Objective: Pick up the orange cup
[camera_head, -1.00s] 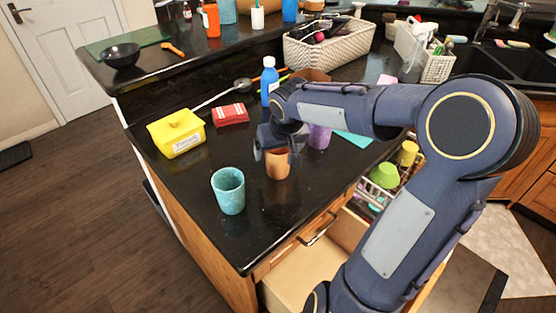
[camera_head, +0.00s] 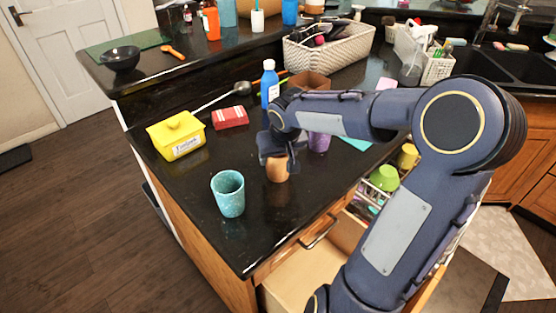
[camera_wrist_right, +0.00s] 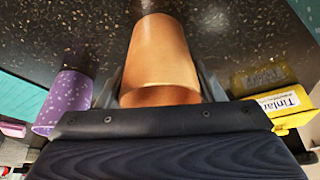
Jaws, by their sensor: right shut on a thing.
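The orange cup (camera_head: 277,171) stands on the black counter, below my right gripper (camera_head: 277,158) in the head view. My right gripper is shut on the orange cup, whose upper part is partly hidden by the gripper. In the right wrist view the orange cup (camera_wrist_right: 160,55) fills the middle, with a finger along each side of it. Any gap between the cup's base and the counter cannot be made out. My left gripper is not in view.
A teal cup (camera_head: 229,194) stands at the front left, a purple cup (camera_head: 319,141) just right of the gripper. An open drawer (camera_head: 310,270) is below the counter edge.

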